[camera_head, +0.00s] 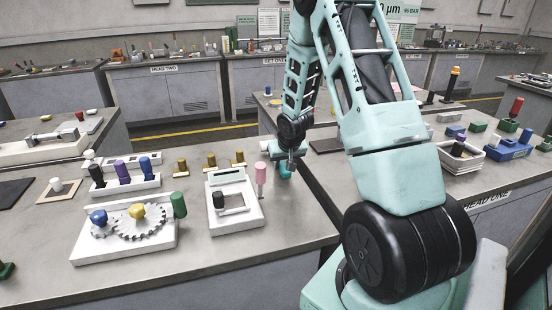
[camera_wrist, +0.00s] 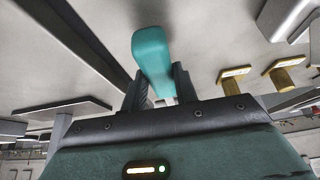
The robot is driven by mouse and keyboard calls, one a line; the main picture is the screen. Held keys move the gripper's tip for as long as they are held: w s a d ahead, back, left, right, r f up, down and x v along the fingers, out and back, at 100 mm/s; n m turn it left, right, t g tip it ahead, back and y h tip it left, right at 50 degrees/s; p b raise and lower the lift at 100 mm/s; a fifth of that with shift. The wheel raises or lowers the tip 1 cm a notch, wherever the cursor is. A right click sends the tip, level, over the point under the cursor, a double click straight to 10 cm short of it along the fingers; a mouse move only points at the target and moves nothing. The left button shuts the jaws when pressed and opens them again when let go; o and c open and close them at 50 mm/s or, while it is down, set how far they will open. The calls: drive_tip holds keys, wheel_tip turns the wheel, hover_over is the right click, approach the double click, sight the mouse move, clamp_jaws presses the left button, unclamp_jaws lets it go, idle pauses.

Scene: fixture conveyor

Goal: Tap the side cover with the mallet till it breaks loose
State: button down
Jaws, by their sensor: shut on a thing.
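My gripper (camera_head: 290,160) is low over the bench, right of the pink-topped post. In the wrist view, its fingers (camera_wrist: 160,88) are shut on a teal, round-edged block (camera_wrist: 153,55), which looks like part of the mallet. The teal block also shows below the gripper in the head view (camera_head: 285,171). The rest of its shape is hidden by the fingers. A white fixture (camera_head: 250,216) with a raised frame and a black cylinder (camera_head: 221,201) stands left of my gripper, apart from it. I cannot tell which part is the side cover.
A pink-topped post (camera_head: 261,174) stands at the fixture's right edge. A white gear board (camera_head: 90,246) with blue, yellow and green knobs lies further left. Several brass pegs (camera_head: 212,161) stand behind the fixture.

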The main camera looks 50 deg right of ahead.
drive_tip(key=shift+r+p, duration=1.1)
drive_tip(key=shift+r, duration=0.25)
